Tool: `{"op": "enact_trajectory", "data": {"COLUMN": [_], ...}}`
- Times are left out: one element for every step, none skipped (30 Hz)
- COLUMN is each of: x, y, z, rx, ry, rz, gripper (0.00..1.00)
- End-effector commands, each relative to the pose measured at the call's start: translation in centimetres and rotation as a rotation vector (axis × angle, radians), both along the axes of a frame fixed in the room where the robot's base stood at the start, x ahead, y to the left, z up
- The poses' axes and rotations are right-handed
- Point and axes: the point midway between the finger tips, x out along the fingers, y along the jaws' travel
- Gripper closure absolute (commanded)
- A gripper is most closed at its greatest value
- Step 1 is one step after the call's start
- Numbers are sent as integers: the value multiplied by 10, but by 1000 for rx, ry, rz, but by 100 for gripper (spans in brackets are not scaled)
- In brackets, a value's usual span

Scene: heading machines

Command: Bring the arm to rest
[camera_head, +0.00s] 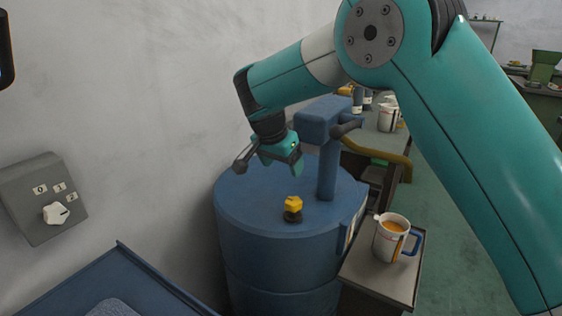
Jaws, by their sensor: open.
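My teal arm (480,130) reaches in from the right edge and bends at a high elbow. Its forearm (295,75) runs down to the left. My gripper (281,163) points down above the top of a blue drum-shaped machine (275,245). It looks apart from the small yellow-topped knob (293,208) below it. The jaws are open, and I see nothing between them. The fingertips are small and partly dark, so the gap is hard to make out.
A blue post with an arm (325,150) rises from the drum close behind my gripper. A cup with orange contents (390,238) stands on a small tray (372,283) at right. A grey switch box (42,198) is on the left wall. Benches with cups stand behind.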

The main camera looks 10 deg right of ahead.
Motion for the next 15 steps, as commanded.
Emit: {"op": "enact_trajectory", "data": {"x": [-1, -2, -3, -4, -4, -4, -5, -5, -5, -5, -5, -5, -5, -5, -5], "y": [2, 3, 3, 4, 4, 5, 5, 5, 5, 5, 5, 5, 5, 5, 5], "z": [5, 8, 11, 13, 14, 15, 16, 16, 16, 16, 16, 16, 16, 16, 16], "rx": [1, 0, 0, 0, 0, 0, 1, 0, 0, 0, 0, 0, 0, 0, 0], "ry": [-1, 0, 0, 0, 0, 0, 1, 1, 1, 1, 1, 1, 1, 1, 2], "rz": [0, 0, 0, 0, 0, 0, 0, 0, 0, 0, 0, 0, 0, 0, 1], "gripper": [22, 22, 22, 22, 22, 22, 22, 22, 22, 22, 22, 22, 22, 22, 22]}}
